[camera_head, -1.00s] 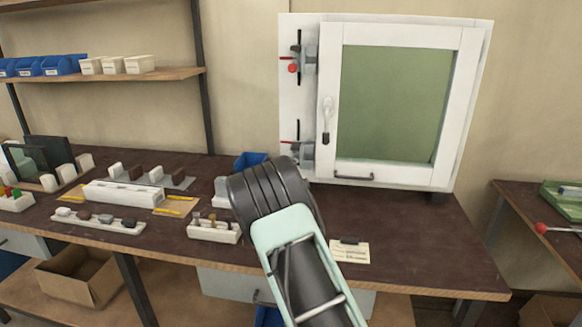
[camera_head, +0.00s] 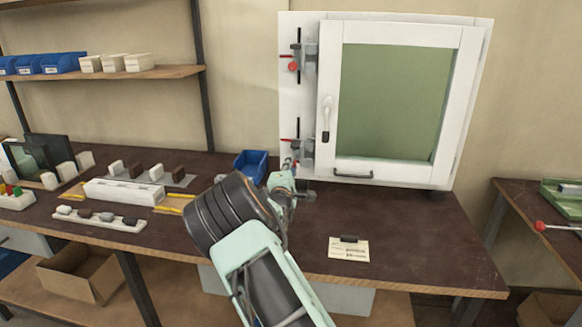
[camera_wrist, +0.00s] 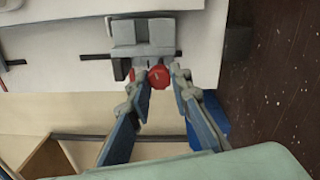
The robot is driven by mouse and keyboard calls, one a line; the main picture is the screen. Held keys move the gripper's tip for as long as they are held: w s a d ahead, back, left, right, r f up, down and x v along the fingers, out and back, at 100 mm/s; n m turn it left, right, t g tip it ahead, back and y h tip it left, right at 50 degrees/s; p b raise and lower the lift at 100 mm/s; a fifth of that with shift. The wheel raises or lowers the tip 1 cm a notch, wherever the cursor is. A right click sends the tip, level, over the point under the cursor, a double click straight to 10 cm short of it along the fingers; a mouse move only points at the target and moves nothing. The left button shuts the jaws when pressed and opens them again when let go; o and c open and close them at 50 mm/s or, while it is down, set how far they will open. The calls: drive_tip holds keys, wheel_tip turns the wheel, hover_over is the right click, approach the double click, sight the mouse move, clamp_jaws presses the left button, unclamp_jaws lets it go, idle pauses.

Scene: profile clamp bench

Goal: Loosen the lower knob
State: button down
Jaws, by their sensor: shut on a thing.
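The lower clamp (camera_head: 305,151) is a grey block on the white frame's left upright, below the upper clamp (camera_head: 308,55). In the wrist view the clamp body (camera_wrist: 140,35) is at the top, with the round red lower knob (camera_wrist: 158,77) just below it. My gripper (camera_wrist: 160,84) has one finger on each side of this knob and is shut on it. In the head view my gripper (camera_head: 289,168) is at the lower clamp, and the arm comes up from below. Whether the knob has turned cannot be told.
The white framed green panel (camera_head: 395,105) stands to the right of the clamps. The red upper knob (camera_head: 292,67) is above. A blue bin (camera_head: 250,165) stands close to the left of my gripper. A label card (camera_head: 348,250) lies on the dark bench, which is mostly clear to the right.

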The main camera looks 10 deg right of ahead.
idle(0.4)
drive_tip(key=c, duration=1.7)
unclamp_jaws()
drive_tip(key=shift+c, duration=0.2)
drive_tip(key=shift+s, duration=0.1)
drive_tip(key=v, duration=1.1)
drive_tip(key=shift+s, duration=0.4)
drive_tip(key=shift+a, duration=0.1)
